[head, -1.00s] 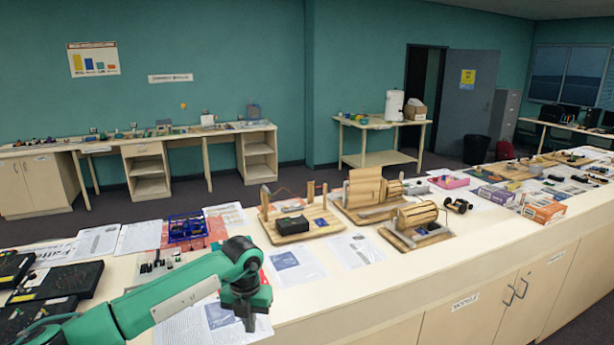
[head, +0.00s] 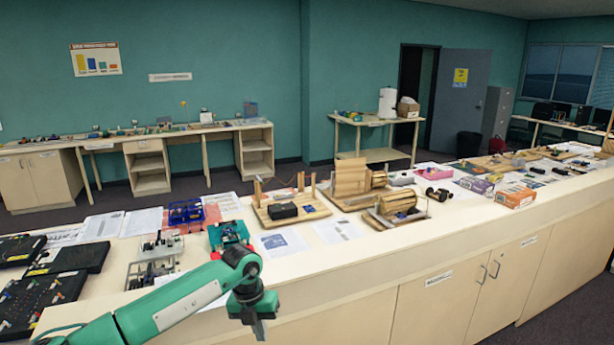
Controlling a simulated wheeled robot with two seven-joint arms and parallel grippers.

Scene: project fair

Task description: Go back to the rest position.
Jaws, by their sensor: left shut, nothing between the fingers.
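My left arm comes in from the lower left of the head view, green with a pale label. My left gripper (head: 258,325) points down in front of the near edge of the long cream counter (head: 345,262). It is shut and empty, apart from the things on the counter. My right gripper does not show.
An orange box (head: 515,196) stands farther right. Floor shows at the lower right.

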